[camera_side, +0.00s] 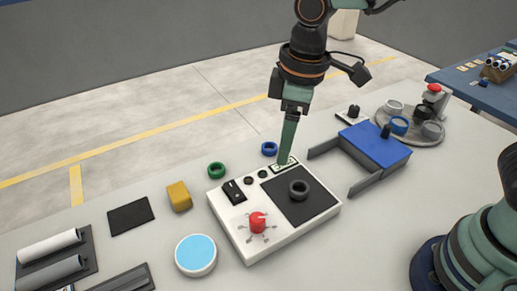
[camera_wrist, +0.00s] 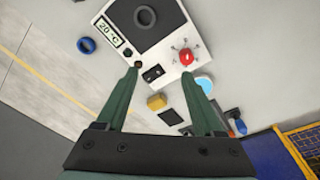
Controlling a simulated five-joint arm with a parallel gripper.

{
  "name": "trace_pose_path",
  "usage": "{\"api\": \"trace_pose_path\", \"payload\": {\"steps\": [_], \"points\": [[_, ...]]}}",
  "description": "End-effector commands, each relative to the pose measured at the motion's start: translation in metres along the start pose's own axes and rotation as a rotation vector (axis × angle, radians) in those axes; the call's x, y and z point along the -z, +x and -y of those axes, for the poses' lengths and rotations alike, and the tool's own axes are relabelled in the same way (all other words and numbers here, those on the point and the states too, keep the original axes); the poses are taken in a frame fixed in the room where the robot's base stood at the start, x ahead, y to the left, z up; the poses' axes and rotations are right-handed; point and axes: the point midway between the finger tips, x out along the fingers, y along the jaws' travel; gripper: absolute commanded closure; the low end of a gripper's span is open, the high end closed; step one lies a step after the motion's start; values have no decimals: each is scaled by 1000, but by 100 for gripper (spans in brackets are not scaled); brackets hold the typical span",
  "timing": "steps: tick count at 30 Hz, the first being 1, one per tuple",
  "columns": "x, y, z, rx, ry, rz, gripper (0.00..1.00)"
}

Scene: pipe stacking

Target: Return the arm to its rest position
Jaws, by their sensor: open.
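My gripper (camera_side: 287,155) is above the back edge of the white control box (camera_side: 241,232), its green fingers pointing down. In the wrist view my gripper (camera_wrist: 163,78) shows two green fingers spread apart with nothing between them. The box carries a red knob (camera_side: 258,222), a small display reading about 20 °C (camera_wrist: 108,30), a black switch (camera_side: 233,191) and a dark square pad. A dark ring (camera_side: 299,190) lies on the pad. From the side view I cannot tell whether the fingertips touch the box.
A blue-topped fixture (camera_side: 375,145) and a round grey tray (camera_side: 387,121) stand at right. Pipes (camera_side: 48,247) and a blue-topped disc (camera_side: 196,255) are at front left.

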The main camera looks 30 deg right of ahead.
Motion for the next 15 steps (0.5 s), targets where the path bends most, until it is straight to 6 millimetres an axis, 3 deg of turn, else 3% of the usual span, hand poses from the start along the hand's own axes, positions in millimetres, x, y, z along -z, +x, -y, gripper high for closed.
{"api": "trace_pose_path", "payload": {"steps": [1,6,15], "points": [[-14,-12,-17,-19,79,-37,31],[-59,-38,-56,-74,318,-132,31],[-139,-62,-95,-179,692,-286,31]]}}
